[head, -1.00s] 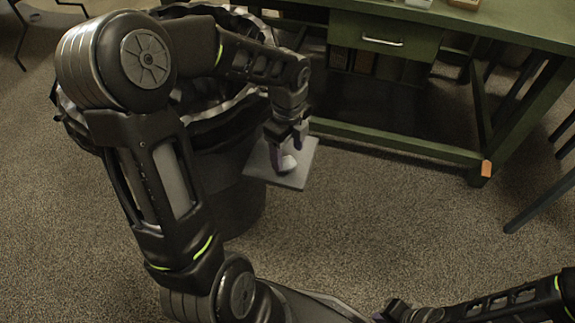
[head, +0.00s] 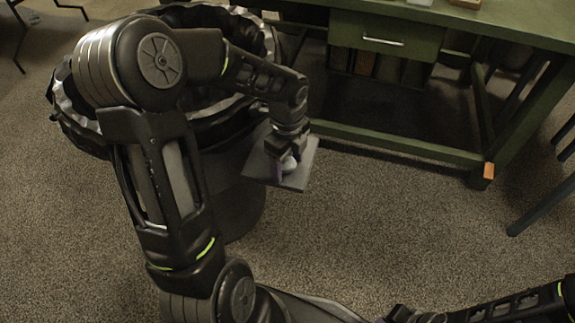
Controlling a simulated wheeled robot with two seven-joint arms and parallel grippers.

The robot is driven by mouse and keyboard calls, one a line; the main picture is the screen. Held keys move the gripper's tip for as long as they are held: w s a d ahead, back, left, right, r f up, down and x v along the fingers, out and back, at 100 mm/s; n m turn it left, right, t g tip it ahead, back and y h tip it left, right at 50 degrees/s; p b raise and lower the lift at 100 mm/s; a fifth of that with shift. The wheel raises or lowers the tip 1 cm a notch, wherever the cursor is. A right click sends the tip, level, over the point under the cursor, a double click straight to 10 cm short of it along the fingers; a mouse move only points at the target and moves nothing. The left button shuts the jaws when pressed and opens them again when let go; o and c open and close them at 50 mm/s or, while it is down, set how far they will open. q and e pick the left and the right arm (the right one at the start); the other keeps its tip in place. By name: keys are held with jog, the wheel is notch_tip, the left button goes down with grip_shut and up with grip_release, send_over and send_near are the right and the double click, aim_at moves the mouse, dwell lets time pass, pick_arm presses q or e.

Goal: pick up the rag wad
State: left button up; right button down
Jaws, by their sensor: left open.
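The rag wad (head: 289,165) is a small, pale, rounded lump on a flat grey square plate (head: 297,182). My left gripper (head: 284,170) reaches down over the plate from above. My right gripper (head: 382,320) is at the bottom edge, mostly cut off, far from the wad.
A large dark bin (head: 236,200) with a crumpled liner stands left of the plate, partly behind my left arm. A green workbench (head: 470,22) with a drawer and a low rail stands behind. An orange tag (head: 488,170) is on its leg. Carpet in front is clear.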

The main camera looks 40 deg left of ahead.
aim_at(288, 161)
pick_arm(q)
jog(key=shift+c, duration=0.6)
jog(key=c, duration=1.3)
jog(key=shift+r, duration=0.1)
notch_tip(288, 161, up, 10)
jog(key=p, duration=0.3)
